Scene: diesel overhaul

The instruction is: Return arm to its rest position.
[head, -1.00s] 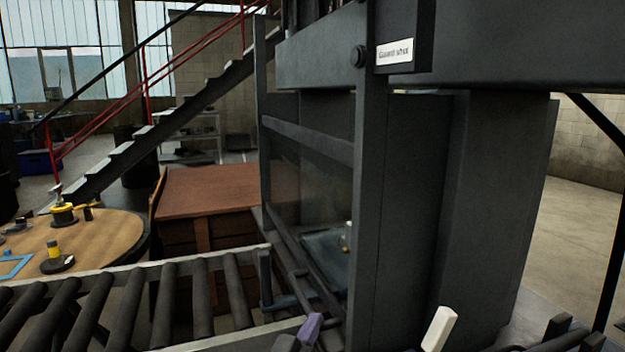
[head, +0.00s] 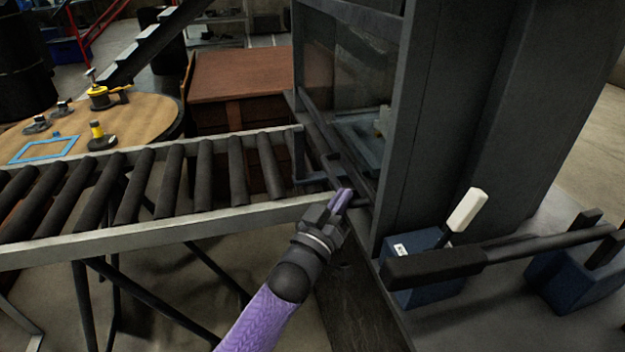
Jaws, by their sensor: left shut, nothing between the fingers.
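My left gripper (head: 343,196) is at the end of my purple left arm, which comes up from the bottom of the head view. It is shut and empty. It is in front of the lower left corner of the dark machine frame (head: 400,150), near the right end of the roller conveyor (head: 150,236). I cannot tell whether it touches the frame. My right gripper is not in view.
A blue box with a white-tipped lever (head: 466,211) and a dark bar (head: 440,268) stand close on the right. A round wooden table (head: 150,115) with small parts and a brown cabinet (head: 240,75) are behind the conveyor. Floor shows below the conveyor.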

